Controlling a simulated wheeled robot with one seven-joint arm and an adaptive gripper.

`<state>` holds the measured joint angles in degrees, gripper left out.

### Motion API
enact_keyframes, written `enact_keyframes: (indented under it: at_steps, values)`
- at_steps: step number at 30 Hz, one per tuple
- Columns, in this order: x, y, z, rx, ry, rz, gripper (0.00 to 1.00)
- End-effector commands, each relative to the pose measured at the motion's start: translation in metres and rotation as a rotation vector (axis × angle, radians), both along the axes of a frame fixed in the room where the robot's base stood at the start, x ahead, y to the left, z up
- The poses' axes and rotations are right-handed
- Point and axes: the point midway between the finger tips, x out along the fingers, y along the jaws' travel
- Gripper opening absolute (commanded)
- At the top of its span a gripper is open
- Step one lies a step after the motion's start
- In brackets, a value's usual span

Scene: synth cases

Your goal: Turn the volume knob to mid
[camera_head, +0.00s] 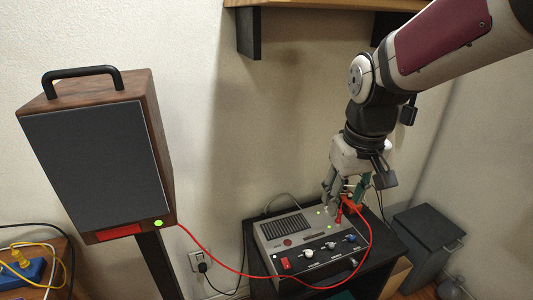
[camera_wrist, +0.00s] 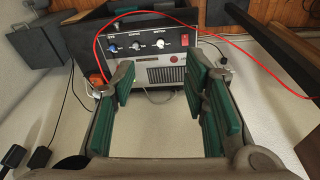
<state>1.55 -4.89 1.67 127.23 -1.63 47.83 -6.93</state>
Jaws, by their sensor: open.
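The grey control box (camera_head: 270,232) sits on a black stand in the head view. Its sloped front panel carries three knobs in a row: left knob (camera_head: 308,253), middle knob (camera_head: 330,246) and right knob (camera_head: 350,238). Their labels are too small to read, so I cannot tell which is the volume knob. In the wrist view the panel shows a blue knob (camera_wrist: 113,48), two paler knobs and a red switch (camera_wrist: 184,40). My gripper (camera_head: 338,208) is above the box's back right part, behind the knobs. Its green-padded fingers (camera_wrist: 160,88) are apart, with nothing held between them.
A red cable (camera_head: 225,263) runs from the wooden speaker (camera_head: 95,165) across the front of the box and up near my gripper. An orange-red part (camera_head: 350,202) is beside the fingers. A wooden shelf (camera_head: 300,3) is above, and a grey bin (camera_head: 425,240) stands right.

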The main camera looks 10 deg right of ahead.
Motion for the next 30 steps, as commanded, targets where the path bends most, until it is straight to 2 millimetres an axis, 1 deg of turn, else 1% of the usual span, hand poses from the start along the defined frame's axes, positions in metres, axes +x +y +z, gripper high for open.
enact_keyframes:
  at_steps: [1,3,5,6,8,9,12,15,18,25,29,30]
  values:
    - [0.018,0.000,-0.021,0.000,0.026,0.010,0.41]
    - [0.040,0.000,-0.044,-0.002,0.049,0.028,0.41]
    - [0.057,0.000,-0.065,-0.001,0.071,0.042,0.41]
    - [0.069,0.001,-0.080,0.000,0.082,0.052,0.41]
    - [0.084,0.001,-0.103,0.001,0.102,0.066,0.41]
    - [0.094,0.001,-0.119,0.002,0.115,0.075,0.41]
    - [0.113,0.002,-0.153,0.006,0.141,0.095,0.41]
    - [0.126,0.003,-0.179,0.010,0.159,0.109,0.41]
    - [0.133,0.004,-0.195,0.013,0.169,0.118,0.41]
    - [0.135,0.004,-0.213,0.013,0.174,0.122,0.41]
    - [0.135,0.004,-0.234,0.013,0.177,0.122,0.41]
    - [0.135,0.004,-0.242,0.013,0.177,0.121,0.41]
